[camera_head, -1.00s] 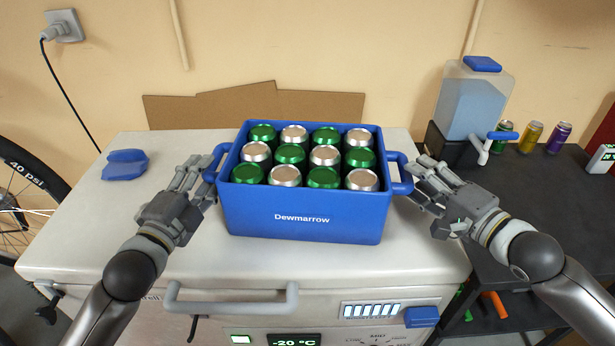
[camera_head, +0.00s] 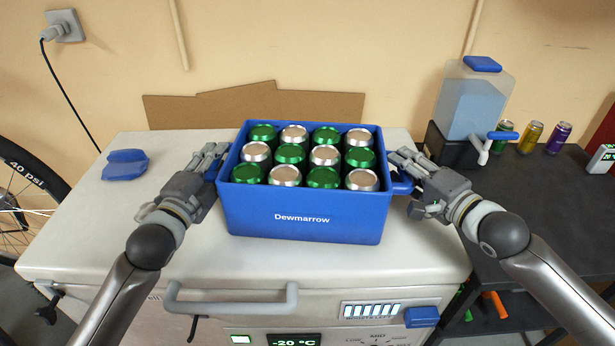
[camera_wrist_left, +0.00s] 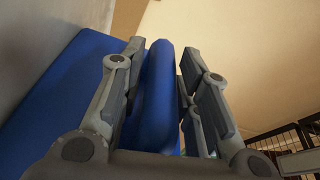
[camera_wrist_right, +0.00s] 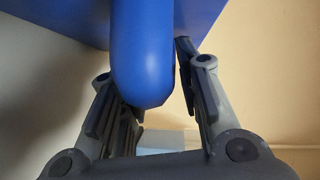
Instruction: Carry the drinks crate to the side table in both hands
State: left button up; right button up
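The blue drinks crate (camera_head: 303,219), marked Dewmarrow, sits upright on the white chest freezer, filled with green and silver cans. My left gripper (camera_head: 215,158) is at the crate's left handle. In the left wrist view its open fingers stand on either side of the blue handle (camera_wrist_left: 157,95), with a gap showing on at least one side. My right gripper (camera_head: 402,168) is at the right handle (camera_head: 400,184). In the right wrist view its fingers are apart, with the blue handle (camera_wrist_right: 142,60) between them and not clearly gripped. The fingers hide parts of both handles.
A blue object (camera_head: 125,165) lies left on the freezer. Cardboard (camera_head: 200,112) leans behind.

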pick_arm(q)
grip_shut()
pick_arm(e)
grip_shut()
